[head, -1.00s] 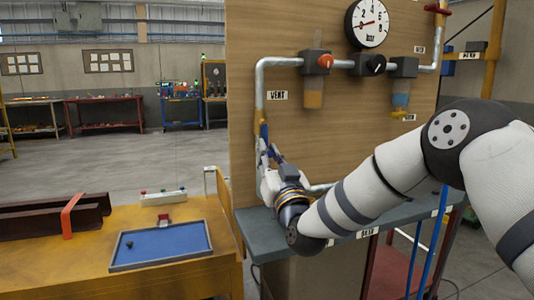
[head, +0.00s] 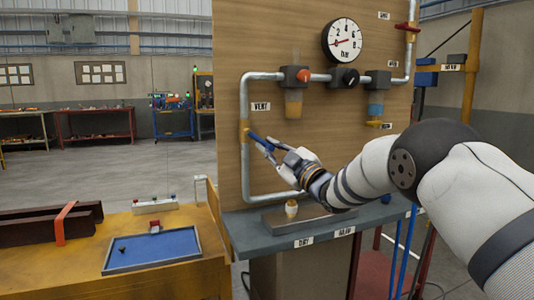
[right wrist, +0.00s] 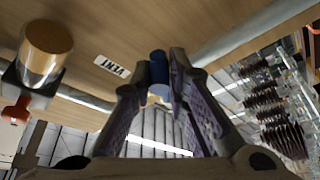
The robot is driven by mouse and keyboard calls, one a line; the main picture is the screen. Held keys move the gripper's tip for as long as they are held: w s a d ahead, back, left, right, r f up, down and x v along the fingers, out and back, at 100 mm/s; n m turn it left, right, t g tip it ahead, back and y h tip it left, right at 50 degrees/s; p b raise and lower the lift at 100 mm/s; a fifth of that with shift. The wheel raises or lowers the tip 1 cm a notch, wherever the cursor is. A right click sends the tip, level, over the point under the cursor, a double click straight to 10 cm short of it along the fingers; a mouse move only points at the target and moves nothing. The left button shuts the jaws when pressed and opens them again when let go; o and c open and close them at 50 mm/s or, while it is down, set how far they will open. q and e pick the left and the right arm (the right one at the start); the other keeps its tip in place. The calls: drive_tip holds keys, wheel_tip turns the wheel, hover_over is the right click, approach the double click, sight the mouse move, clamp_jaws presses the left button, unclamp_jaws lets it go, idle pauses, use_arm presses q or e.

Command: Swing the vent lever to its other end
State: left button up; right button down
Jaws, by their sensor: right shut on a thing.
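The vent lever (head: 257,138) is a blue handle on a yellow valve body (head: 245,131) in the grey pipe, below the VENT label (head: 261,107). It slants down to the right from the valve. My right gripper (head: 271,147) is shut on the lever's outer end. In the right wrist view, the blue lever (right wrist: 158,72) sits between the two fingertips of my right gripper (right wrist: 160,84), with the VENT label (right wrist: 112,67) nearby. The fingers partly hide the lever's end. My left gripper is not in view.
A pressure gauge (head: 342,40), a red knob (head: 303,76) and a black knob (head: 344,78) are on the wooden panel (head: 230,60). A yellow table (head: 160,270) with a blue tray (head: 108,268) stands left.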

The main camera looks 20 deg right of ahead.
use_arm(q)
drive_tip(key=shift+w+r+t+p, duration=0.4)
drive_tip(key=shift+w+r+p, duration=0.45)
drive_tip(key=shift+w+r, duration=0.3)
use_arm(e)
drive_tip(key=shift+d+r+n+g+y, duration=0.25)
drive_tip(key=shift+r+n+g, duration=0.2)
drive_tip(key=shift+r+n, duration=0.6)
drive_tip(key=shift+d+r+n+g+y, duration=0.15)
drive_tip(key=shift+d+r+n+g, duration=0.35)
drive_tip(key=shift+n, duration=1)
drive_tip(key=shift+r+n+g+y, duration=0.2)
drive_tip(key=shift+r+n+g, duration=0.15)
drive_tip(key=shift+r+n, duration=0.8)
drive_tip(key=shift+f, duration=0.1)
drive_tip(key=c, duration=1.6)
unclamp_jaws()
drive_tip(key=shift+n, duration=0.3)
drive_tip(key=shift+o, duration=0.2)
drive_tip(key=shift+a+f, duration=0.1)
drive_tip(key=shift+f, duration=0.35)
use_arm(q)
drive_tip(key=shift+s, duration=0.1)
use_arm(e)
drive_tip(key=r+v, duration=0.1)
drive_tip(key=v, duration=1.1)
drive_tip(key=shift+f, duration=0.2)
